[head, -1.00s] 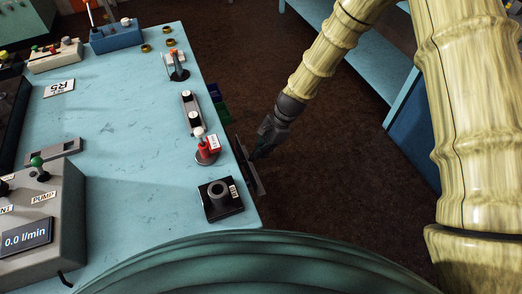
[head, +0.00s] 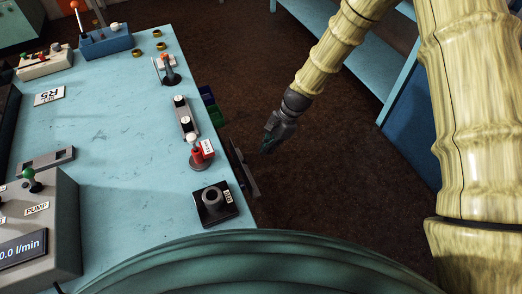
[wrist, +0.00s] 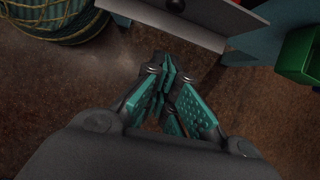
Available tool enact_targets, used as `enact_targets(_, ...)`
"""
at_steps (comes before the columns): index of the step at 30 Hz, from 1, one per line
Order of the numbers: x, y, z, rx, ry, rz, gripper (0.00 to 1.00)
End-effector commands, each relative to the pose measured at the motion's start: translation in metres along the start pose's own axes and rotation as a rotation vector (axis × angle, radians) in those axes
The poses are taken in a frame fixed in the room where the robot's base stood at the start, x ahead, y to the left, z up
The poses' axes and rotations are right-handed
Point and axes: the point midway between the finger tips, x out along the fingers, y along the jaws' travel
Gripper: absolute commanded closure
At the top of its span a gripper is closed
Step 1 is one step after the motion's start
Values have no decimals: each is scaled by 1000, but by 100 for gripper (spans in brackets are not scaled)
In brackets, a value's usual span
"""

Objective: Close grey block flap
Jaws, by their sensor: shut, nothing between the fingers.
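A dark grey hinged-looking plate (head: 243,168) sticks out from the right side of the blue table, low by its near corner. It appears to be the grey block flap, standing out from the side. A grey panel (wrist: 185,18) shows at the top of the wrist view, probably the same part. The block behind it is mostly hidden by the table edge. My gripper (head: 267,149) is to the right of the plate, apart from it, over the floor. In the wrist view its teal-padded fingers (wrist: 166,78) are together and empty, below the panel.
Blue and green bins (head: 214,112) hang on the table's side beyond the plate; a green one shows in the wrist view (wrist: 300,55). Brown floor right of the table is clear.

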Motion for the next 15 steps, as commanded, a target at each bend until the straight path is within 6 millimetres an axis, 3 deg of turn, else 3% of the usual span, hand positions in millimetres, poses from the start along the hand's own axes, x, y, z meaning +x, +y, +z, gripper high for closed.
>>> enact_targets(15,-68,-1,8,-3,1,1,100)
